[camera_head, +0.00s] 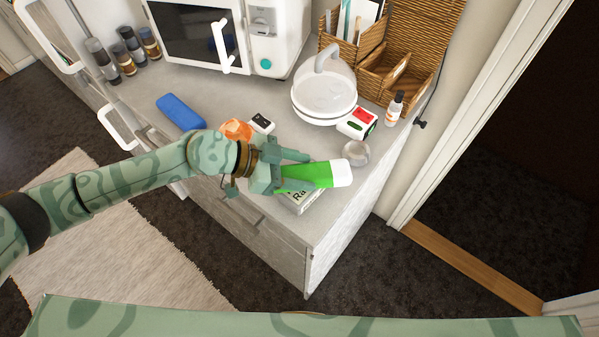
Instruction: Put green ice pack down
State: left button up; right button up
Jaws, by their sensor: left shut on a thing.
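The green ice pack (307,176) with a white end cap is in my left gripper (292,170). My left arm comes in from the left and the gripper is shut on the ice pack. The ice pack is over the near right part of the counter (255,220), above a white box with dark lettering (305,200). I cannot tell whether it touches the box. My right gripper is not in view.
A glass ball (355,153), a red-and-green box (358,122), an orange object (236,129) and a blue item (180,111) lie on the counter.

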pick_arm(q)
jog(key=shift+f, duration=0.25)
jog(key=o, duration=1)
jog(key=shift+o, duration=0.2)
jog(key=p+v, duration=0.1)
jog(key=v, duration=1.1)
jog(key=shift+p, duration=0.35)
jog(key=shift+w, duration=0.1)
